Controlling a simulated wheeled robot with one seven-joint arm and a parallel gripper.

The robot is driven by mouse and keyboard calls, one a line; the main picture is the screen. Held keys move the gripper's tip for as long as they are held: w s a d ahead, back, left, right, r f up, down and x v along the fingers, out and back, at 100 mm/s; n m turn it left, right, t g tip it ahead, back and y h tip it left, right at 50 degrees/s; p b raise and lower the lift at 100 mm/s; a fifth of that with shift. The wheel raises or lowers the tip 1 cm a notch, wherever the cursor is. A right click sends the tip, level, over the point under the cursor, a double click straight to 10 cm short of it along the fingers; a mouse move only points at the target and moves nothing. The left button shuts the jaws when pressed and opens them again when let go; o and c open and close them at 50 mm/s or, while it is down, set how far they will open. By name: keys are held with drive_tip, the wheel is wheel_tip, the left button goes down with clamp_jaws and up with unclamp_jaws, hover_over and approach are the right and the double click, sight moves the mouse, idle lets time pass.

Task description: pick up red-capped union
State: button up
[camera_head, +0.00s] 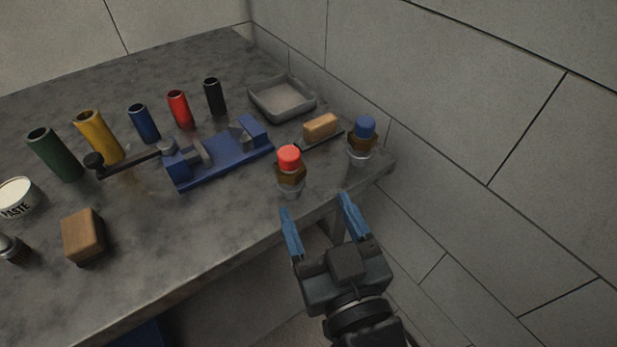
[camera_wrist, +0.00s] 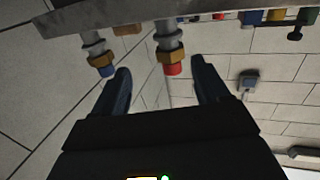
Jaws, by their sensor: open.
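The red-capped union (camera_head: 290,168) stands upright near the front edge of the grey bench, with a brass nut under its red cap and a grey lower part. My gripper (camera_head: 318,208) is open and empty, its blue fingers just off the bench edge, in front of and slightly right of the union. In the wrist view, which looks upside down, the red-capped union (camera_wrist: 171,55) shows ahead between the open fingers (camera_wrist: 162,78), apart from them. The blue-capped union (camera_head: 363,138) stands to its right near the bench corner and shows at the left in the wrist view (camera_wrist: 99,55).
Behind the red-capped union are a blue vise (camera_head: 222,158), a wooden-backed brush (camera_head: 320,128) and a grey tray (camera_head: 282,100). Several coloured tubes (camera_head: 143,122) stand at the back. A wooden block (camera_head: 83,236) and paste tub (camera_head: 15,197) are at left. A wall (camera_head: 480,130) bounds the right.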

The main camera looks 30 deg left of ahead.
sight(295, 184)
drive_tip(key=shift+w+a+r, duration=0.1)
drive_tip(key=shift+a+r, duration=0.05)
drive_tip(key=shift+a, duration=0.4)
drive_tip(key=shift+a+r, duration=0.15)
drive_tip(key=shift+a, duration=0.4)
drive_tip(key=shift+f+p+x, duration=0.2)
drive_tip(key=shift+p+x, duration=0.15)
drive_tip(key=shift+x, duration=3.2)
drive_tip(key=shift+c, duration=0.2)
drive_tip(key=shift+r, duration=0.1)
clamp_jaws()
